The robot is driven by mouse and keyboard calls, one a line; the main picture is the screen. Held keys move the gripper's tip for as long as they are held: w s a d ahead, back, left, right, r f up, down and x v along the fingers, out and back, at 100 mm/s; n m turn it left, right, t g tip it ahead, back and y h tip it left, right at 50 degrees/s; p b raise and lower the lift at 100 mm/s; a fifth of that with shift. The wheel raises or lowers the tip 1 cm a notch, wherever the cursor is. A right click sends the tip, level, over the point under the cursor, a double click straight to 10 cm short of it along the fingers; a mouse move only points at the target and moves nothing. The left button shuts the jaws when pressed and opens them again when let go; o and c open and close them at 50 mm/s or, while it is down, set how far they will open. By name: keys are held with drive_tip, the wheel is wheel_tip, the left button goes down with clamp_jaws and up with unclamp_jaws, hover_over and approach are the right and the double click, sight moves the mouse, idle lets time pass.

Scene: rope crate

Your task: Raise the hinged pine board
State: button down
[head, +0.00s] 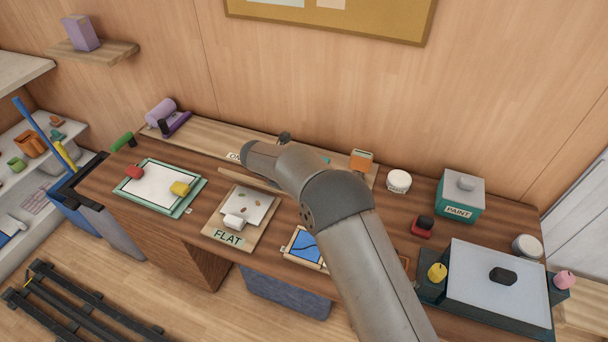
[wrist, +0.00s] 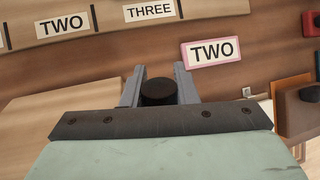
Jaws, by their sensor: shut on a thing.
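In the wrist view my gripper (wrist: 158,84) has its two grey fingers closed on either side of a dark round knob (wrist: 158,92). A pale pine board (wrist: 60,112) shows below the fingers at left; my gripper's body hides much of it. In the head view a thin pine board edge (head: 246,182) shows beside my arm, behind a pine base marked FLAT (head: 228,236). My arm covers the fingers and knob there. I cannot tell the board's exact angle or see its hinge.
A long pine ledge (head: 208,138) with word labels runs along the wall. A pink-framed TWO card (wrist: 212,51) lies near the fingers. A green-edged tray (head: 190,206) stands left; a paint box (head: 458,212) and a large grey-topped box (head: 490,272) stand right.

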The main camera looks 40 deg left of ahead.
drive_tip(key=shift+w+a+g+h, duration=0.15)
drive_tip(key=shift+w+g, duration=0.35)
drive_tip(key=shift+g, duration=0.05)
drive_tip(key=shift+w+a+g+h, duration=0.15)
drive_tip(key=shift+w+g, duration=0.35)
drive_tip(key=shift+g, duration=0.05)
drive_tip(key=c, duration=1.1)
unclamp_jaws()
drive_tip(key=shift+f, duration=0.1)
drive_tip(key=shift+c, duration=0.2)
drive_tip(key=b+v, duration=0.2)
drive_tip(key=v, duration=1.5)
drive_tip(key=shift+r, duration=0.25)
drive_tip(key=shift+a, duration=0.1)
